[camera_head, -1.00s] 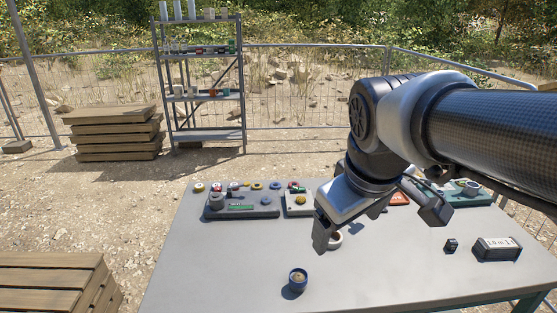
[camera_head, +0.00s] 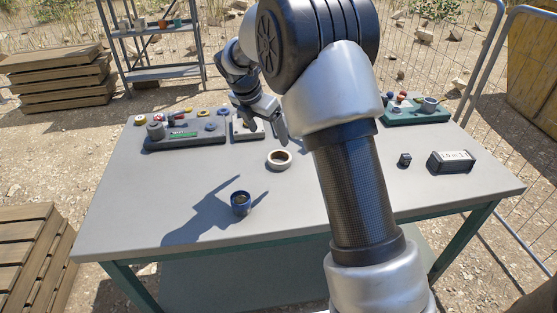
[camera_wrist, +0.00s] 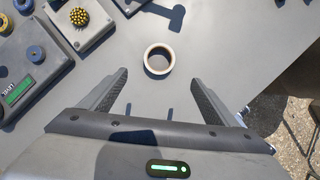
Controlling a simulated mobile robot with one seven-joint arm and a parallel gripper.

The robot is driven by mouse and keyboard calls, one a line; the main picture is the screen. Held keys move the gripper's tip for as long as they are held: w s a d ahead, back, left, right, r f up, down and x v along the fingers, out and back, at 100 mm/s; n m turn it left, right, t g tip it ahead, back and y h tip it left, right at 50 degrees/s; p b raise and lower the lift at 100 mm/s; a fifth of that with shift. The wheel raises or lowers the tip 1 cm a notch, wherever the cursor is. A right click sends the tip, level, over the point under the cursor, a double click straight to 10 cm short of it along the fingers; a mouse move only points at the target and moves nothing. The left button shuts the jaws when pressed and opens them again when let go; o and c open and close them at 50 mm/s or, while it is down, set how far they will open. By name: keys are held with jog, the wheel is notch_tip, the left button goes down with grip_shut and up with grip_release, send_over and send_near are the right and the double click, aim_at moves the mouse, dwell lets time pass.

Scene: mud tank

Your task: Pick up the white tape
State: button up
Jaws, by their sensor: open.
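In the head view my gripper (camera_head: 262,122) is above the table's far part, beyond and left of the tape, partly hidden by my arm.
Grey and white control panels (camera_head: 186,134) line the back left. A green panel (camera_head: 415,113), a small black block (camera_head: 404,160) and a black box (camera_head: 451,162) are at the right. The front left table is clear.

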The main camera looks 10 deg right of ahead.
jog(key=x, duration=0.6)
jog(key=b+x, duration=0.1)
jog(key=x, duration=0.6)
jog(key=shift+w+d+f, duration=0.1)
jog(key=shift+w+f, duration=0.15)
jog(key=shift+w, duration=0.05)
jog(key=c, duration=1.2)
